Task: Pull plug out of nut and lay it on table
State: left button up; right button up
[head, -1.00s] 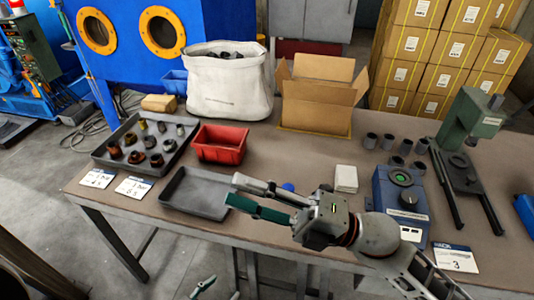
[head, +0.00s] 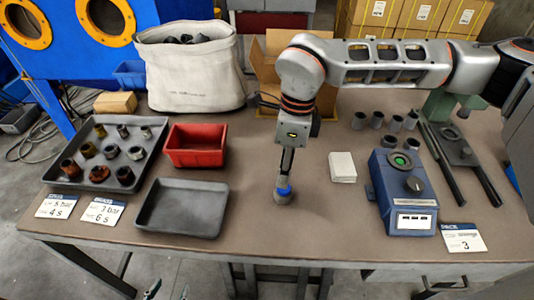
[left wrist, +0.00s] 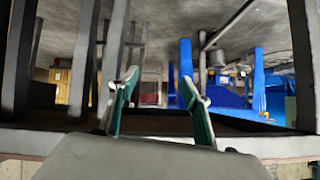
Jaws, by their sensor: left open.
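The blue plug (head: 283,190) is in the middle of the table, at the top of a small grey nut (head: 285,201); how deep it sits cannot be made out. My right gripper (head: 283,183) points straight down at the plug from above. Its fingers are seen edge-on, so I cannot tell if they grip it. My left gripper (head: 168,288) is at the bottom edge of the head view, below the table's front edge. In the left wrist view its green-padded fingers (left wrist: 160,85) are spread and empty.
Left of the plug are an empty dark tray (head: 181,236), a red bin (head: 196,165) and a tray of fittings (head: 51,178). Right of it are a white block (head: 342,167) and a blue device (head: 401,205). The table (head: 300,232) in front of the plug is bare.

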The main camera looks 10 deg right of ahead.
jog(key=shift+w+d+r+t+h, duration=0.3)
jog(key=shift+w+d, duration=0.25)
jog(key=shift+w, duration=0.15)
jog(key=shift+s+f+b, duration=0.15)
jog(key=shift+f+b, duration=0.3)
jog(key=shift+f, duration=0.3)
notch_tip(320, 180, down, 4)
jog(key=b, duration=0.2)
jog(key=shift+s+a+f+b, duration=0.1)
jog(key=shift+a+f+b, duration=0.05)
jog(key=shift+f+b, duration=0.15)
jog(key=shift+f, duration=0.35)
jog(key=shift+a+f+b, duration=0.1)
jog(key=shift+f+b, duration=0.5)
jog(key=shift+f, duration=0.05)
pick_arm(q)
jog(key=f, duration=0.1)
jog(key=a+f, duration=0.1)
jog(key=f, duration=0.1)
jog(key=shift+w+a+f, duration=0.15)
jog(key=shift+w+f, duration=0.05)
jog(key=shift+r, duration=0.15)
pick_arm(e)
jog(key=c, duration=0.9)
pick_arm(q)
jog(key=shift+s, duration=0.1)
